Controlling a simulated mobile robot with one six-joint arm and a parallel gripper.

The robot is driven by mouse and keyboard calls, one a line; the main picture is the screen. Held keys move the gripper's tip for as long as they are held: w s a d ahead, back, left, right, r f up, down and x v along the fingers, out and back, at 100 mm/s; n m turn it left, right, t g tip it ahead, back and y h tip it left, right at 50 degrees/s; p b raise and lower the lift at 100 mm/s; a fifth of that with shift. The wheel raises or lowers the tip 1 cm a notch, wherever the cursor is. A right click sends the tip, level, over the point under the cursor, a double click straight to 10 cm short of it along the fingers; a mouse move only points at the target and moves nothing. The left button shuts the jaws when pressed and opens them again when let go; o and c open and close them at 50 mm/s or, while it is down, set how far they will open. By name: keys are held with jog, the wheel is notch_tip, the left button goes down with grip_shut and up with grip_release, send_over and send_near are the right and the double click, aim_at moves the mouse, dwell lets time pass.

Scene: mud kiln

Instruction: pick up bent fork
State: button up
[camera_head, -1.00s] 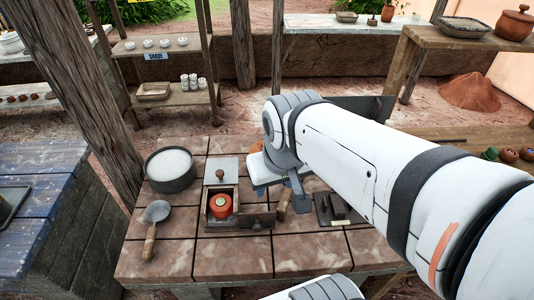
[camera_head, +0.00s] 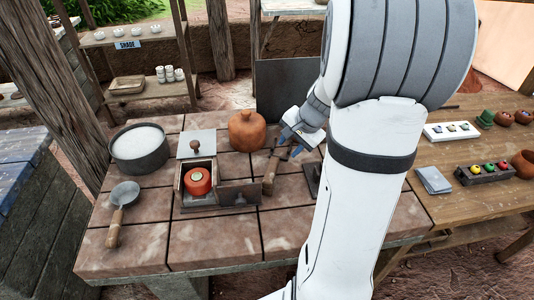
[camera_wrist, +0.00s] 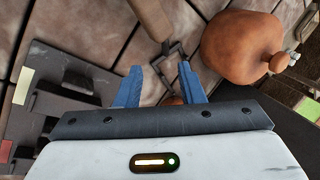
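A tool with a wooden handle (camera_head: 269,176) and a dark angled metal end, which looks like the bent fork, lies on the tiled table (camera_head: 215,245). In the wrist view its handle (camera_wrist: 151,19) is at the top and its squared metal end (camera_wrist: 171,58) lies just beyond my fingertips. My gripper (camera_wrist: 158,72) has its blue fingers apart, with nothing clearly held between them. In the head view my gripper (camera_head: 291,146) is above the metal end, right of the clay pot. Part of the metal end is hidden by the fingers.
A round clay pot (camera_head: 247,131) stands close by. A dark metal fixture (camera_wrist: 62,86) is on the other side. A white-filled pan (camera_head: 140,147) and a ladle (camera_head: 122,205) are left. A dark upright panel (camera_head: 283,88) stands behind.

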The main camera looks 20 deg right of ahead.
aim_at(276, 160)
jog(key=x, duration=0.7)
jog(key=shift+w+a+f+b, duration=0.15)
jog(key=shift+w+a+b, duration=0.15)
jog(key=shift+w, duration=0.1)
jog(key=shift+c, duration=0.2)
grip_shut()
